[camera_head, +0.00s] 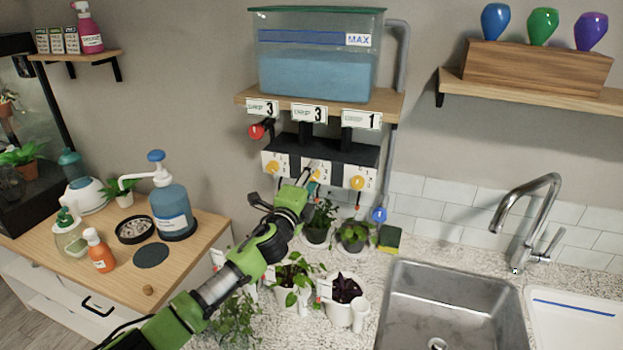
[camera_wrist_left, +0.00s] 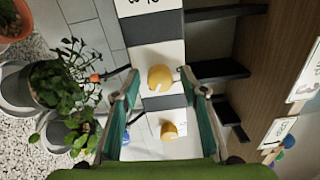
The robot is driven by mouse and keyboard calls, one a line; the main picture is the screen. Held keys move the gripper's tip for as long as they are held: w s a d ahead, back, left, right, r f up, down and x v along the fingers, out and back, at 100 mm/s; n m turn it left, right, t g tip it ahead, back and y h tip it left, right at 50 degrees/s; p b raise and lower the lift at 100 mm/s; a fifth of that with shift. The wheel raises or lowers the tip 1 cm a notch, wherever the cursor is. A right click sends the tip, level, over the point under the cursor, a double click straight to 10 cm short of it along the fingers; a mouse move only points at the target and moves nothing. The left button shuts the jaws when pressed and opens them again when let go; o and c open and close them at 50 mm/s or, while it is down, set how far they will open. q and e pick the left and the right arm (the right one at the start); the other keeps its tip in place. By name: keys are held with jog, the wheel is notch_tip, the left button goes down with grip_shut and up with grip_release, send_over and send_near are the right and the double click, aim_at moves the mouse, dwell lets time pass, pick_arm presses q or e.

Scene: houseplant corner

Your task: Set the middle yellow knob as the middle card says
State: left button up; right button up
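The middle yellow knob (camera_head: 316,176) is on the middle white panel under the tank, partly hidden by my left gripper (camera_head: 311,172) in the head view. In the left wrist view the middle knob (camera_wrist_left: 160,77) lies between my two green-padded fingertips, with a gap on each side. The gripper is open. A pale notch shows on the knob's lower left in that view; the dial number it points at cannot be read. My right gripper is not in view.
The left knob (camera_head: 272,168) and right knob (camera_head: 357,182) flank the middle one; the right knob also shows in the wrist view (camera_wrist_left: 168,130). Potted plants (camera_head: 316,222) stand just below. The shelf (camera_head: 388,103) with the water tank (camera_head: 315,70) is above.

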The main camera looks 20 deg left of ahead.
pick_arm(q)
jog(key=s, duration=1.2)
jog(key=shift+a+f, duration=0.15)
jog(key=shift+a, duration=0.2)
